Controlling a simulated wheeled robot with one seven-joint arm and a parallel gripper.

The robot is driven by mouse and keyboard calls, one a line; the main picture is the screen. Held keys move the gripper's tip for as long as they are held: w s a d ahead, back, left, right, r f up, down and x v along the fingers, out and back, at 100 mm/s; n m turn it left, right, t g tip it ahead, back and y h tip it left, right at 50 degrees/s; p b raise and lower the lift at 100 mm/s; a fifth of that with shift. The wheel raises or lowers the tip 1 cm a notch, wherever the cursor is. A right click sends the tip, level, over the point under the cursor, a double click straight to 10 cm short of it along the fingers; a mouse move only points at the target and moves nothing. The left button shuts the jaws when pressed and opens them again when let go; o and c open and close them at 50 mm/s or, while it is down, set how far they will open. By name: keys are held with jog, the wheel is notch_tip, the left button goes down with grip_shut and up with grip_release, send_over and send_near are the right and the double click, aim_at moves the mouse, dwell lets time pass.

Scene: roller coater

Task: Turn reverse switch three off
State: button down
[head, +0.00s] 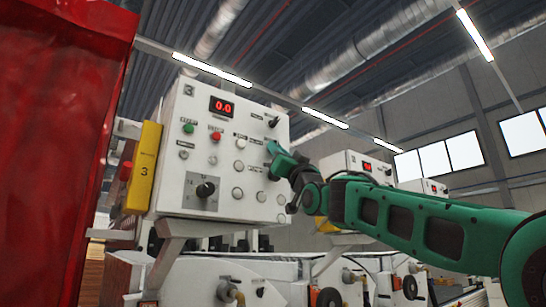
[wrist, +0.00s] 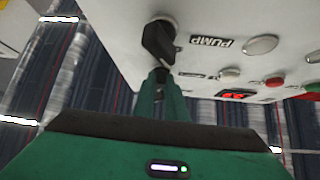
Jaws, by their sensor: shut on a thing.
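The white control panel (head: 215,150), marked 3, carries two black switches along its right side. The upper black switch (head: 273,122) stands clear, with a small label beside it too blurred to read. My gripper (head: 272,150) is at the panel's right side just below it, hiding what it holds there. In the wrist view, which is upside down, my fingertips (wrist: 160,73) meet a black switch (wrist: 158,42) beside the label PUMP (wrist: 212,42). The gripper is shut on this switch. I cannot read any reverse label.
The panel also has a red display (head: 222,106), several buttons and a large black knob (head: 205,190). A yellow plate (head: 144,167) is on its left side. A red sheet (head: 60,130) fills the left. Similar panels (head: 350,165) stand behind my arm.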

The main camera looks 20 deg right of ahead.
jog(key=shift+w+d+n+g+y, duration=0.15)
jog(key=shift+n+g+y, duration=1.2)
jog(key=shift+n+y, duration=1)
jog(key=shift+s+d+n+g+y, duration=0.15)
jog(key=shift+n+g+y, duration=1.35)
jog(key=shift+n, duration=1.35)
jog(key=shift+w+d+n+g+y, duration=0.15)
jog(key=shift+n+g+y, duration=1)
jog(key=shift+n+y, duration=1.3)
jog(key=shift+n, duration=0.35)
jog(key=c, duration=1.8)
grip_release()
jog(key=v, duration=1)
jog(key=shift+s+d, duration=0.2)
jog(key=shift+d, duration=0.05)
